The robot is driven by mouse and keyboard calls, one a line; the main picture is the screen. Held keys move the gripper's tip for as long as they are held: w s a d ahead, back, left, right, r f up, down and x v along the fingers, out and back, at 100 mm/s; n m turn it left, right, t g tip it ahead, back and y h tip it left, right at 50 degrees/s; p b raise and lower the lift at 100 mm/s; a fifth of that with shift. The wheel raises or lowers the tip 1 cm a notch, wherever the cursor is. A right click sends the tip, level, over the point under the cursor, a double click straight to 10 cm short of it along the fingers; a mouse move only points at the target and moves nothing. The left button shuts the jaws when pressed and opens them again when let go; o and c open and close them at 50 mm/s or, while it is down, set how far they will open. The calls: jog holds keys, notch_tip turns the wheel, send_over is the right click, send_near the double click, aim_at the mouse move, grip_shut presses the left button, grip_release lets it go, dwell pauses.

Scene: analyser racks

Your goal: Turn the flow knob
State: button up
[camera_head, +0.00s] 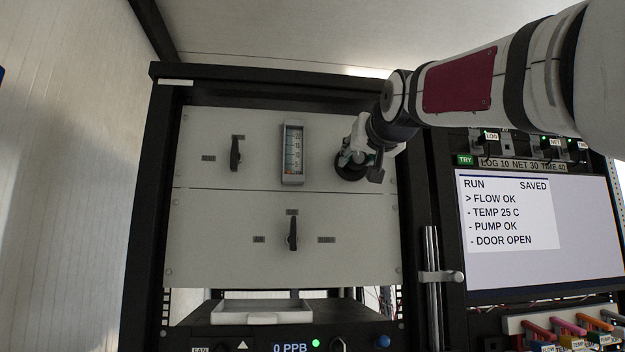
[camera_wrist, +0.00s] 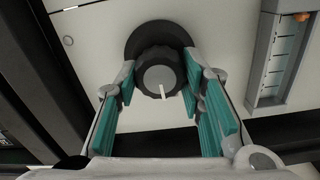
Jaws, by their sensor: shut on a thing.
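The flow knob (camera_wrist: 158,76) is a dark, ribbed round knob with a grey cap and a white pointer line, on a wide black base. In the wrist view its pointer aims toward the bottom of the picture. My gripper (camera_wrist: 160,88) has its teal-padded fingers on both sides of the knob and is shut on it. In the head view my gripper (camera_head: 356,157) covers most of the knob, and the black base (camera_head: 350,174) shows below. The flow meter (camera_head: 292,152) is left of the knob; in the wrist view the meter (camera_wrist: 278,62) shows an orange float.
Two dark lever handles, one upper left (camera_head: 235,154) and one lower (camera_head: 292,233), stand out from the panel. A screen (camera_head: 538,232) at right reads FLOW OK and DOOR OPEN. A white tray (camera_head: 262,309) lies below. A vertical bar handle (camera_head: 432,285) stands beside the screen.

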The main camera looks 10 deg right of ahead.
jog(key=shift+n+b, duration=0.4)
jog(key=shift+n, duration=2.3)
jog(key=shift+a, duration=0.1)
jog(key=o, duration=1.1)
jog(key=shift+o, duration=0.2)
jog(key=s, duration=1.2)
